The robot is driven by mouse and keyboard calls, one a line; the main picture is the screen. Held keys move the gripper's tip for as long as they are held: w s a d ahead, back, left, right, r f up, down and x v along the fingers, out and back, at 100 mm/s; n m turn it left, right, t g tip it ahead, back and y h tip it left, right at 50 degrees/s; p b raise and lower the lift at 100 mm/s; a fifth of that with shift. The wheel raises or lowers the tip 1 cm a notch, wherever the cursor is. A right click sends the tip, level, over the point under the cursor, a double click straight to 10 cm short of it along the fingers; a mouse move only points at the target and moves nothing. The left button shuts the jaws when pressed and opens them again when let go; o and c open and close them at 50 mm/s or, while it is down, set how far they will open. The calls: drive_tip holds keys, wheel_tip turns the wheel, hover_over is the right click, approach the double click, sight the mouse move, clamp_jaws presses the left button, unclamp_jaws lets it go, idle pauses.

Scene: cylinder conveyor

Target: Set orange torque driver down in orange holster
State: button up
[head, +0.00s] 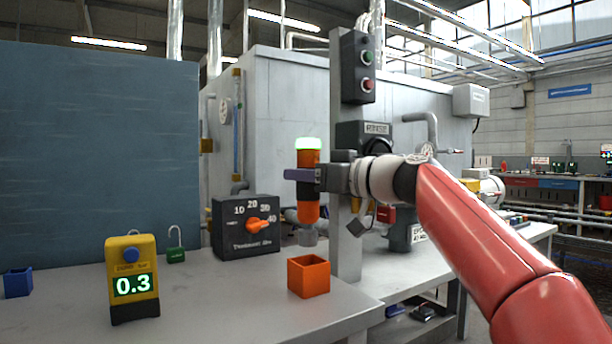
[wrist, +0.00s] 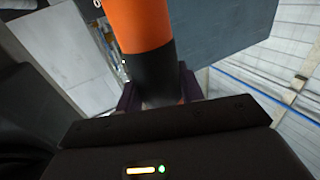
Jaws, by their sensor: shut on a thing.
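The orange torque driver (head: 308,188) is upright in my gripper (head: 303,174), with a lit green-white cap at its top, a dark band and a grey lower tip. My gripper is shut around its upper body. In the wrist view the driver's orange and black body (wrist: 150,65) stands between the fingers (wrist: 158,95). The orange holster (head: 309,277) is an open-topped square box on the grey table. The driver hangs above it, its tip clear of the holster's rim in the head view.
A timer box with an orange knob (head: 246,228), a yellow gauge reading 0.3 (head: 133,280), a green padlock (head: 176,246) and a small blue box (head: 18,283) stand on the table to the left. A grey post (head: 347,240) rises close behind the holster.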

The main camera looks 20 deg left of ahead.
sight(317, 222)
drive_tip(key=shift+f+b, duration=2.65)
drive_tip(key=shift+b, duration=0.15)
drive_tip(key=shift+f+b, duration=1.6)
drive_tip(key=shift+b, duration=0.15)
drive_tip(key=o, duration=1.4)
drive_tip(key=shift+c, duration=0.2)
